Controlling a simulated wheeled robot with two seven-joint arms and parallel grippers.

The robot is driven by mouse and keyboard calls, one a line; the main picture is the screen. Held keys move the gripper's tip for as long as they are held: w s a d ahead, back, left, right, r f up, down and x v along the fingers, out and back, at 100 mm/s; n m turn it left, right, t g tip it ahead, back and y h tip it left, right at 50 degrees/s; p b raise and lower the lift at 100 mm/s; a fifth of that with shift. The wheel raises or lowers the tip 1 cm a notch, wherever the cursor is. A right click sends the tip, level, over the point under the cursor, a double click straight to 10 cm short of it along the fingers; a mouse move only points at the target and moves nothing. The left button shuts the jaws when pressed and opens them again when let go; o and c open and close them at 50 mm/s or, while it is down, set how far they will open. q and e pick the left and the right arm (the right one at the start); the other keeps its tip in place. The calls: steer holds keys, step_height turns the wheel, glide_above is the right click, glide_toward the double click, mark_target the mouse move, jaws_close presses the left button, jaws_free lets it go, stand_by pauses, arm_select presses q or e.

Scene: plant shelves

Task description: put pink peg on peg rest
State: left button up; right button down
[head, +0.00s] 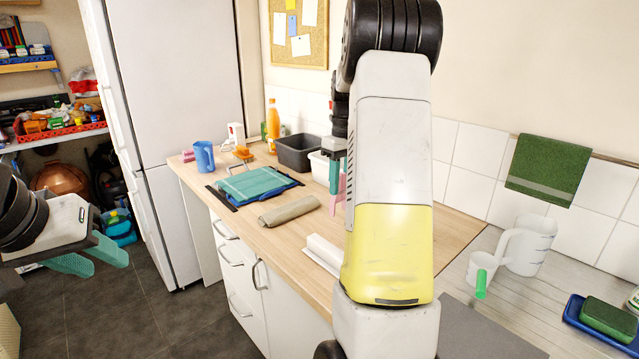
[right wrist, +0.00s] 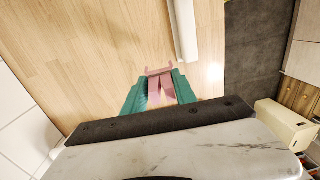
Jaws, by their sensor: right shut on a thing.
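My right gripper (head: 337,178) is shut on the pink peg (head: 341,194) above the wooden counter, partly hidden behind my right arm in the head view. In the right wrist view the pink peg (right wrist: 161,88) sits between the teal fingers of my right gripper (right wrist: 159,90), its cross-piece sticking out past the fingertips. A white bar (head: 321,252), which looks like the peg rest, lies on the counter, apart from the peg; it also shows in the right wrist view (right wrist: 186,30). My left gripper (head: 108,263) is open and empty over the floor at the left.
On the wooden counter (head: 280,240) are a rolled beige cloth (head: 289,211), a folded teal cloth (head: 256,183), a blue mug (head: 204,156) and a dark bin (head: 297,152). Bare wood surrounds the white bar.

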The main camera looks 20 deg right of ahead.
steer(key=f, duration=0.3)
steer(key=shift+w+d, duration=0.2)
steer(key=shift+w, duration=0.1)
steer(key=shift+s+a, duration=1.5)
steer(key=shift+a, duration=2.7)
steer(key=shift+f, duration=2.45)
steer(key=c, duration=0.9)
jaws_free()
